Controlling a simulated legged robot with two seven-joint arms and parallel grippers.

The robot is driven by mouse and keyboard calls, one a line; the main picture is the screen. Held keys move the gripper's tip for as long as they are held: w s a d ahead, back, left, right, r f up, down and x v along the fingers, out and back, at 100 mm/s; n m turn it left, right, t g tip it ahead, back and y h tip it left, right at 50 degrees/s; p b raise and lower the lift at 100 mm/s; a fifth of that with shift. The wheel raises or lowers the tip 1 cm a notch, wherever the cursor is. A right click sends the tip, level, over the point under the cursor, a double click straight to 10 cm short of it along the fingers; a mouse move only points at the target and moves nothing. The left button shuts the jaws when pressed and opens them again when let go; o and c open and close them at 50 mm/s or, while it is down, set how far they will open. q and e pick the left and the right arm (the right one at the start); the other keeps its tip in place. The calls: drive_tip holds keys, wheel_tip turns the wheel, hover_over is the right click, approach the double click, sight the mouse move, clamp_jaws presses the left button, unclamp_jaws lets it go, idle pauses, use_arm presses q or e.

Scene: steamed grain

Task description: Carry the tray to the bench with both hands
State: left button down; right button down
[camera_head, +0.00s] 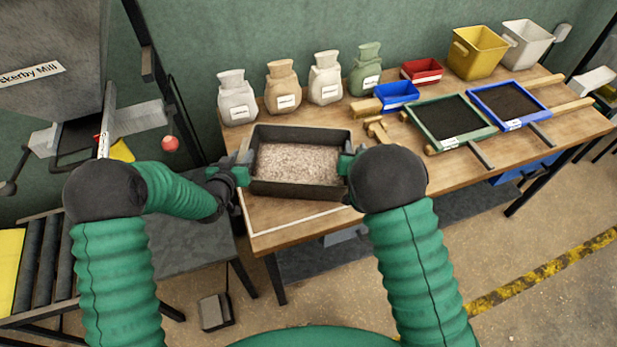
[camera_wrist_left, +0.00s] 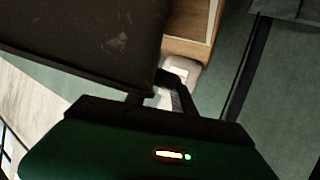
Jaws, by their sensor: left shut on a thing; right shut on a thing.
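The dark tray (camera_head: 297,190) holds pale, crumbly grain (camera_head: 298,163). In the head view it is at the left end of the wooden bench (camera_head: 262,239), over a white outlined area; I cannot tell whether it touches the bench top. My left gripper (camera_head: 243,170) is shut on the tray's left side. My right gripper (camera_head: 347,163) is shut at the tray's right side, partly hidden by my own arm. In the left wrist view, the tray's dark wall (camera_wrist_left: 90,35) fills the upper left, close to my left gripper (camera_wrist_left: 160,95).
Several sacks, such as a white one (camera_head: 237,98), stand behind the tray. A blue bin (camera_head: 397,92) and a green-framed sieve (camera_head: 478,140) lie to the right. The grey mill (camera_head: 45,70) and a roller conveyor (camera_head: 42,265) are at the left.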

use_arm(q)
drive_tip(key=c, duration=1.5)
unclamp_jaws()
drive_tip(key=shift+w+a+f, duration=0.15)
drive_tip(key=shift+f, duration=0.3)
use_arm(e)
drive_tip(key=c, duration=1.5)
unclamp_jaws()
drive_tip(key=shift+f, duration=0.5)
use_arm(q)
drive_tip(key=shift+o, duration=1.1)
drive_tip(key=shift+r, duration=0.2)
use_arm(e)
drive_tip(key=shift+o, duration=1.1)
drive_tip(key=shift+r, duration=0.2)
use_arm(q)
drive_tip(key=shift+o, duration=1.1)
drive_tip(key=shift+s+r, duration=0.15)
drive_tip(key=shift+s, duration=0.1)
use_arm(e)
drive_tip(key=shift+o, duration=1.1)
drive_tip(key=shift+s+r, duration=0.15)
